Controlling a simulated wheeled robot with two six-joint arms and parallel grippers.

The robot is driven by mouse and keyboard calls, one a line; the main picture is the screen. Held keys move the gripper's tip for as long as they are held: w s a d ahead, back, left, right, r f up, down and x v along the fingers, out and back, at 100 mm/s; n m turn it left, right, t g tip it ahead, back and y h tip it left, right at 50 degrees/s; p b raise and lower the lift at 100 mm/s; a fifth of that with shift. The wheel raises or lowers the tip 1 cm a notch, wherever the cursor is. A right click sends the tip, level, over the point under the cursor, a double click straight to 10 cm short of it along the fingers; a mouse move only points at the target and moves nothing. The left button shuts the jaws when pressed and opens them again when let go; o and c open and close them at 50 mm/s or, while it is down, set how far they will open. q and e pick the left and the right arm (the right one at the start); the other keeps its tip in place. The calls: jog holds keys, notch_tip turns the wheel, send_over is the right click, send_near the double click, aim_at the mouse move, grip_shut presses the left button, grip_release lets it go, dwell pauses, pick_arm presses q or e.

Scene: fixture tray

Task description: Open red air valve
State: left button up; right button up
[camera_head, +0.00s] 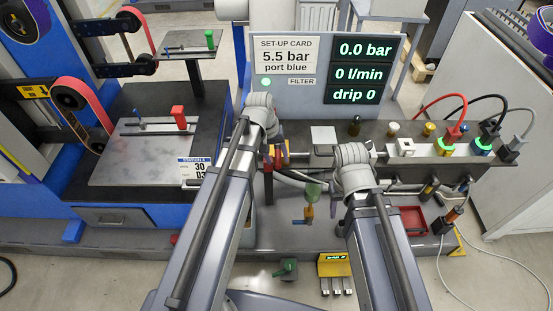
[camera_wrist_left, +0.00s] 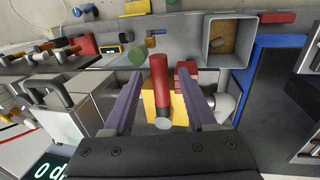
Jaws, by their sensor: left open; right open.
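A red cylindrical handle (camera_wrist_left: 159,85), which looks like the red air valve's lever, stands between the fingers of my left gripper (camera_wrist_left: 161,72) in the left wrist view. The purple fingers are apart, with a gap on each side of the handle. A yellow block (camera_wrist_left: 178,108) lies behind the handle, and a red block (camera_wrist_left: 187,76) is to its right.
The display panel (camera_head: 357,69) reads 0.0 bar, beside a set-up card (camera_head: 285,58) saying 5.5 bar, port blue. Red, black and grey hoses (camera_head: 445,103) rise at the right. A red tray (camera_head: 409,219) and a yellow box (camera_head: 333,265) sit lower down.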

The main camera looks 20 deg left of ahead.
pick_arm(q)
grip_shut()
dwell(0.3)
dwell(1.1)
